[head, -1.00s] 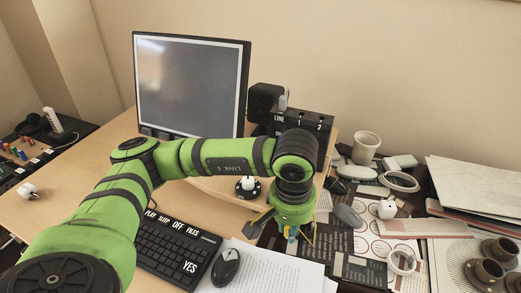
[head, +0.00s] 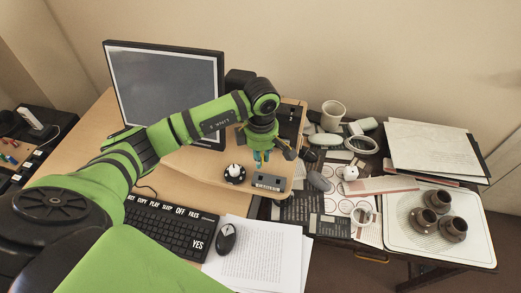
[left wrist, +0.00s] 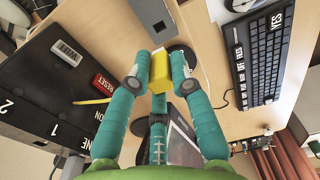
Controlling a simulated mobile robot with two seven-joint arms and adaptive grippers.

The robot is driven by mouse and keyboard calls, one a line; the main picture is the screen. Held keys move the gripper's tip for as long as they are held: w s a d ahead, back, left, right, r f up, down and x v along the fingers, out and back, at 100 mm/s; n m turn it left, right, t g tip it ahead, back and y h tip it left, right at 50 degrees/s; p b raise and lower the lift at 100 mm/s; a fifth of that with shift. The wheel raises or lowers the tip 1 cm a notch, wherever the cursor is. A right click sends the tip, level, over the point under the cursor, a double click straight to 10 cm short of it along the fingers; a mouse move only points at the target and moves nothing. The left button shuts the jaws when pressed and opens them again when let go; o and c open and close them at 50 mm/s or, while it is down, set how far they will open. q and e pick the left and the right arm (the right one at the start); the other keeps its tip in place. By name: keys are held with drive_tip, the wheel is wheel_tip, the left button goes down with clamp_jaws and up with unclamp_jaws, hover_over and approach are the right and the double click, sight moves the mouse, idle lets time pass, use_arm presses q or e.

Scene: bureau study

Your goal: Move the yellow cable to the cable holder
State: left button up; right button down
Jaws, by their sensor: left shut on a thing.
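My left gripper (head: 262,158) is over the right part of the desk, pointing down, beside the black box. In the left wrist view, its teal fingers (left wrist: 160,82) are shut on the yellow cable (left wrist: 157,70), gripping a yellow block-like end. A grey block with a label that seems to read CABLES (head: 269,183), likely the cable holder, lies on the desk just below the gripper in the head view. A grey block (left wrist: 153,16) also shows ahead of the fingers in the left wrist view. My right gripper is not in view.
A white plug on a round black base (head: 235,173) stands left of the grey block. The monitor (head: 165,90) and black box (head: 290,118) stand behind. The keyboard (head: 170,228) and mouse (head: 226,239) are in front. The right side table holds papers, a mug (head: 332,115) and cups.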

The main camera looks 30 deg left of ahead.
sight(269, 182)
use_arm(q)
drive_tip(key=shift+f, duration=0.45)
drive_tip(key=shift+f+b, duration=0.35)
drive_tip(key=shift+b, duration=0.1)
drive_tip(key=shift+f+b, duration=0.6)
drive_tip(key=shift+f, duration=0.35)
drive_tip(key=shift+f+b, duration=0.45)
drive_tip(key=shift+f, duration=0.5)
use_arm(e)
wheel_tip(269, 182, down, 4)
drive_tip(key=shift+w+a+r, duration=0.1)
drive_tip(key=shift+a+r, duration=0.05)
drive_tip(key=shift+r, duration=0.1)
use_arm(q)
drive_tip(key=shift+b, duration=0.3)
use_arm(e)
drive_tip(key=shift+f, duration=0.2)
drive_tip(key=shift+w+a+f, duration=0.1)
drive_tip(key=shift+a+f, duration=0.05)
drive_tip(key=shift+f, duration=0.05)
